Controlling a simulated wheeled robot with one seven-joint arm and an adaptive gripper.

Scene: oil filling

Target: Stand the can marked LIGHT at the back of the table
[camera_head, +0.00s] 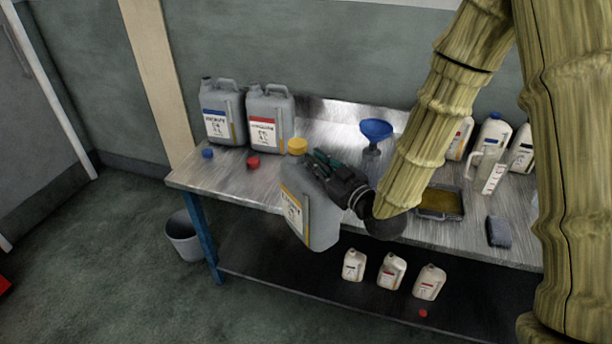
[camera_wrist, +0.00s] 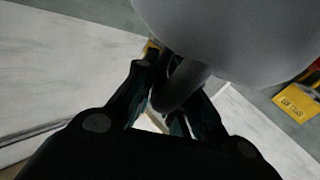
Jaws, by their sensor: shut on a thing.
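My gripper (camera_head: 326,163) is shut on the handle of a grey can (camera_head: 318,222) with a yellow cap and a yellow-striped label. The can is held in front of the table's front edge, slightly tilted. Its label writing is too small to read surely. In the wrist view, my gripper (camera_wrist: 180,100) closes around the handle, and the grey can body (camera_wrist: 235,35) fills the top. The table (camera_head: 222,178) is metal. Two similar grey cans, blue-labelled (camera_head: 223,112) and red-labelled (camera_head: 270,118), stand upright at its back left.
A blue cap (camera_head: 207,153) and a red cap (camera_head: 253,162) lie before the standing cans. A blue funnel (camera_head: 375,130), a tray (camera_head: 441,203) and white bottles (camera_head: 492,138) are farther right. Small bottles (camera_head: 391,271) stand on the lower shelf. A bin (camera_head: 184,238) stands at left.

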